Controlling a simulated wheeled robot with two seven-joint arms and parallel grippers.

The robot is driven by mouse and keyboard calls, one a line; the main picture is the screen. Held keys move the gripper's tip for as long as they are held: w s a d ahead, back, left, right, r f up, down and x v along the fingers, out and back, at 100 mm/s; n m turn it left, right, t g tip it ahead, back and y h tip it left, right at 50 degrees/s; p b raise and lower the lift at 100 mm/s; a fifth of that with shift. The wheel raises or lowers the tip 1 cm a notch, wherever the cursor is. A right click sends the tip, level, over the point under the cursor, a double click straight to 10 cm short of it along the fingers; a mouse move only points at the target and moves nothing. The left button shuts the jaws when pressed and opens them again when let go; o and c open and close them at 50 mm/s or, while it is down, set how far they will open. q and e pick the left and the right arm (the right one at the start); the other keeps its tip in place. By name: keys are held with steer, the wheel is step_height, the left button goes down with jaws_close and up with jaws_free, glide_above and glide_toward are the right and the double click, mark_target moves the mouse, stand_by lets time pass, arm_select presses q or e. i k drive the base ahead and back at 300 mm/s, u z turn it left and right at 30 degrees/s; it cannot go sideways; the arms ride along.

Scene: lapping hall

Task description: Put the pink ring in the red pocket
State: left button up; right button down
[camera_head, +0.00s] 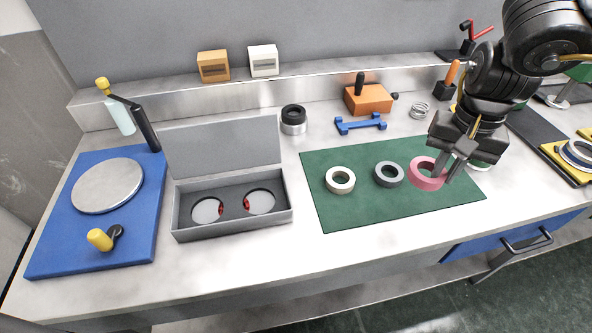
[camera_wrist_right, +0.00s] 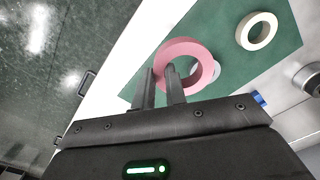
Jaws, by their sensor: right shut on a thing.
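The pink ring (camera_head: 420,181) is over the right part of the green mat. My right gripper (camera_head: 448,172) is shut on its wall, with one finger inside the hole; the pink ring also shows in the right wrist view (camera_wrist_right: 186,47) between the fingers (camera_wrist_right: 160,82). Whether it touches the mat is hard to tell. An open grey box (camera_head: 232,227) stands left of the mat. My left gripper is out of view.
On the green mat (camera_head: 330,212) lie a white ring (camera_head: 340,180) and a grey ring (camera_head: 388,174), left of the pink one. Another pale ring is partly hidden behind my right gripper. A blue board (camera_head: 60,235) is at far left. Bare counter lies between box and mat.

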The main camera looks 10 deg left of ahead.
mark_target(208, 212)
steer(key=k, duration=0.35)
steer(key=z, duration=1.6)
steer(key=k, duration=1.3)
steer(key=u, duration=2)
steer(key=i, duration=1)
